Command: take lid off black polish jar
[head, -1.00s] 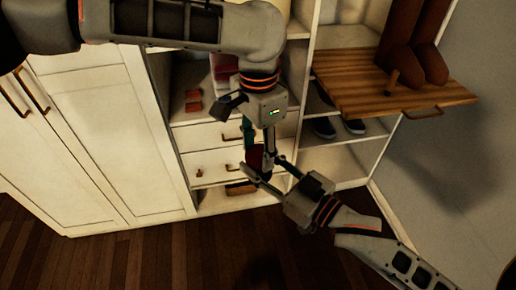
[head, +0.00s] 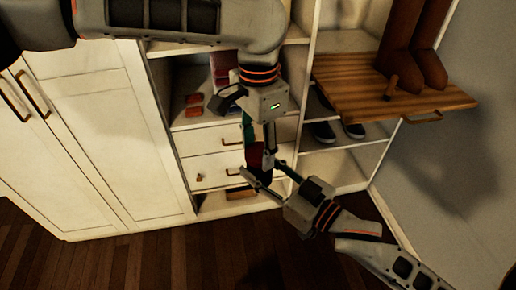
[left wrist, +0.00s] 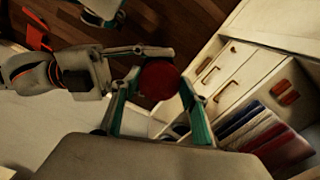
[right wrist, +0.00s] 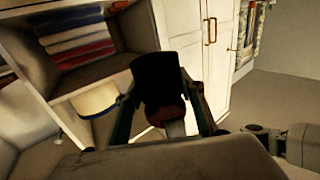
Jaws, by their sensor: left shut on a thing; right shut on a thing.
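The polish jar is between my two grippers, in front of the drawers. Its dark red lid (left wrist: 158,80) shows as a round disc in the left wrist view, between the fingertips of my left gripper (head: 258,150), which is shut on it from above. The black jar body (right wrist: 158,75) is between the fingers of my right gripper (head: 265,180), which is shut on it from the lower right. In the right wrist view the red lid (right wrist: 165,114) shows at one end of the black body. I cannot tell whether lid and body are apart.
White wardrobe doors (head: 110,130) stand at the left. Drawers (head: 205,140) and open shelves are close behind the grippers. A wooden pull-out board (head: 350,85) with brown boots (head: 412,50) juts out at the right. The dark wood floor (head: 130,262) is clear in front.

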